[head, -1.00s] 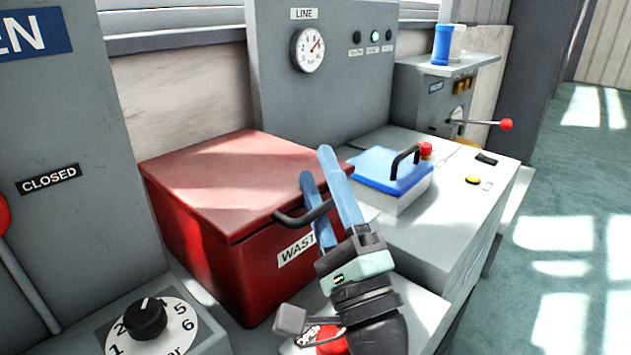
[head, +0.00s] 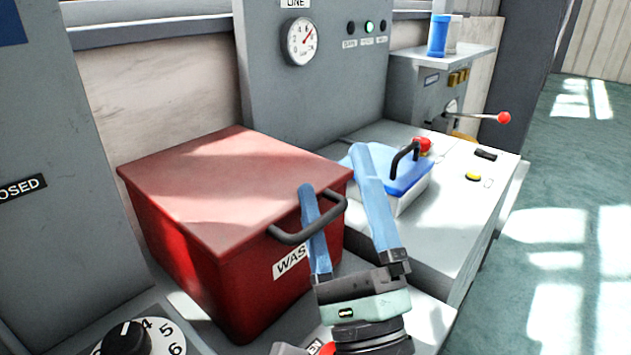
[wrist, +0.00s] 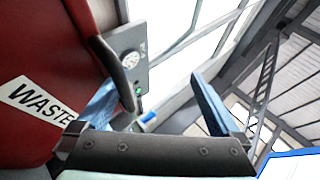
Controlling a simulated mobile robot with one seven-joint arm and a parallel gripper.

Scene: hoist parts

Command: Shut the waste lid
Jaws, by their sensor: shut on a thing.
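The red waste bin (head: 225,285) stands on the bench with its lid (head: 225,180) lying flat on top. No gap shows under the lid's front edge. A dark bar handle (head: 290,238) sticks out from the lid's front. The WASTE label also shows in the wrist view (wrist: 38,103). My gripper (head: 332,168) is at the handle, its blue fingers on either side of the handle's right part. It is shut on the handle, though the fingers look well apart. The left finger crosses the handle; exact contact cannot be made out. The handle also shows in the wrist view (wrist: 115,65).
A white box with a blue lid (head: 400,172) stands close to the right of my gripper. A grey panel with a gauge (head: 301,41) rises behind. A dial (head: 125,338) is at front left. A red-knobbed lever (head: 503,118) is at back right.

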